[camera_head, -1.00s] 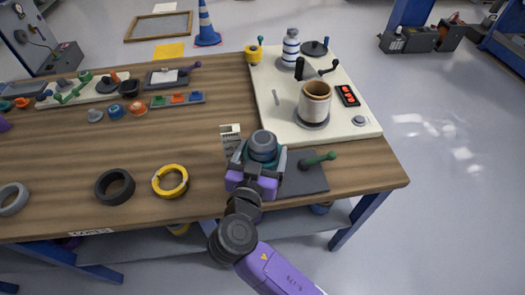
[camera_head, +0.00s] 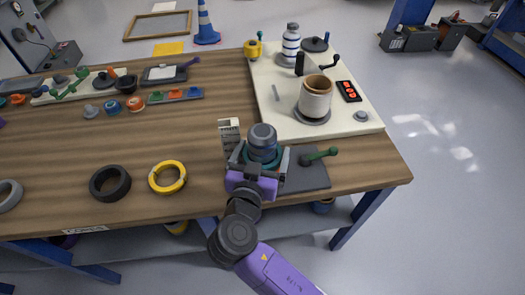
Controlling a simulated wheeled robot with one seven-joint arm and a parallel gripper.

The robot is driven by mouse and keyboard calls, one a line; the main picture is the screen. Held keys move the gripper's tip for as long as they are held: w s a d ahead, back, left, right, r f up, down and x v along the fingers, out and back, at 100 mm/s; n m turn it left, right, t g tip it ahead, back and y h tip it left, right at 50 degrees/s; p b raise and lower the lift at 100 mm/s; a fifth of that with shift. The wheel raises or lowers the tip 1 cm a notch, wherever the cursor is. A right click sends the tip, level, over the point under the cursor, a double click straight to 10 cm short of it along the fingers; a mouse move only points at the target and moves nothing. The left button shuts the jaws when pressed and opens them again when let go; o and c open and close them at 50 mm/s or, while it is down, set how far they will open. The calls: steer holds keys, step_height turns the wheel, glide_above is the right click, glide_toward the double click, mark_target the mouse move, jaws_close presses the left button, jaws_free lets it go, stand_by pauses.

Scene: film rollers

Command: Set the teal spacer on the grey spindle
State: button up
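The grey spindle (camera_head: 262,138) stands upright on a dark grey base plate (camera_head: 308,177) near the table's front right. The teal spacer (camera_head: 268,165) is a ring around the lower part of the spindle, partly hidden by my gripper and the spindle. My gripper (camera_head: 259,155), with a purple body, reaches in from the front, with one finger on each side of the ring. I cannot tell whether the fingers press on the ring or stand just clear of it, or whether the ring rests fully on the base.
A white slotted block (camera_head: 230,132) stands behind left. A cream board (camera_head: 285,104) carries a brown-rimmed roller (camera_head: 315,97). Yellow (camera_head: 167,178) and black (camera_head: 110,183) rings lie left.

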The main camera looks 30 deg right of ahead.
steer(key=shift+a, duration=0.15)
steer(key=b+v, duration=0.1)
steer(key=v, duration=0.6)
steer(key=shift+s, duration=0.35)
steer(key=shift+a, duration=0.1)
